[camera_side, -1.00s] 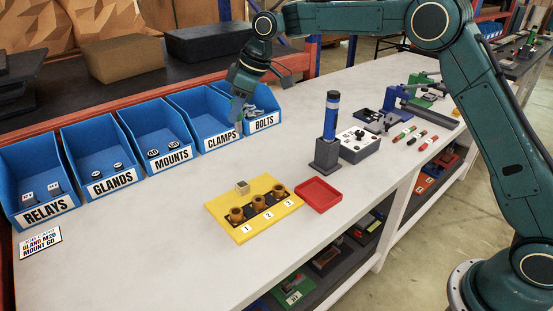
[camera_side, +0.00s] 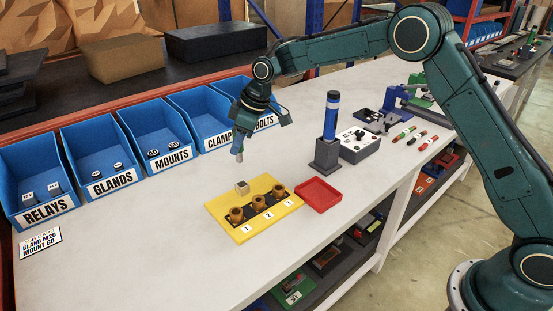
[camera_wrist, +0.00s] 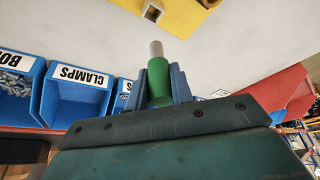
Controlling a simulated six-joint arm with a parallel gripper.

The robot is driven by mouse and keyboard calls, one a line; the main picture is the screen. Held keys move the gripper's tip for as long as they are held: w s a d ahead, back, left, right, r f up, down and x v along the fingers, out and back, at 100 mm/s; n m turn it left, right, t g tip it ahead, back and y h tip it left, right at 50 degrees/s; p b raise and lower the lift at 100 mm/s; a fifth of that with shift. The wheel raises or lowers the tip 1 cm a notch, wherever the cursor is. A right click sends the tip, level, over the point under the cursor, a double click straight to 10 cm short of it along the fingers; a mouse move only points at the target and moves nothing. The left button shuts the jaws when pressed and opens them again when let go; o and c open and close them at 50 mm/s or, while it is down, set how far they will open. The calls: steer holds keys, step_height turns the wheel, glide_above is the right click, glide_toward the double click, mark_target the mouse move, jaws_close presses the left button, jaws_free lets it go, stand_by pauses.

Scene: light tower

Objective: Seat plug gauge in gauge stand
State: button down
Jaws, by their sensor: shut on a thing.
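My gripper (camera_wrist: 160,85) is shut on the plug gauge (camera_wrist: 158,78), which has a green handle and a silver tip. In the side view the gauge's tip (camera_side: 239,156) points down from my gripper (camera_side: 239,140), above the white bench and behind the yellow plate (camera_side: 232,230). A small beige block with a dark top opening (camera_side: 242,187) stands at the plate's back edge and is probably the gauge stand. It also shows at the top of the wrist view (camera_wrist: 153,11). The gauge and the block are apart. The handle is partly hidden by the fingers.
Three brown cups (camera_side: 257,202) sit on the yellow plate, numbered 1 to 3. A red tray (camera_side: 319,194) lies to its right. A grey holder (camera_side: 326,155) with a tall blue cylinder stands behind the tray. Blue bins (camera_side: 95,155) line the back.

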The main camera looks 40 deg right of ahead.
mark_target(240, 161)
step_height(240, 161, down, 6)
steer(key=shift+f, duration=0.1)
steer(key=shift+f, duration=2.1)
steer(key=shift+f, duration=0.1)
steer(key=c, duration=1.2)
jaws_free()
steer(key=shift+c, duration=0.2)
steer(key=v, duration=1.2)
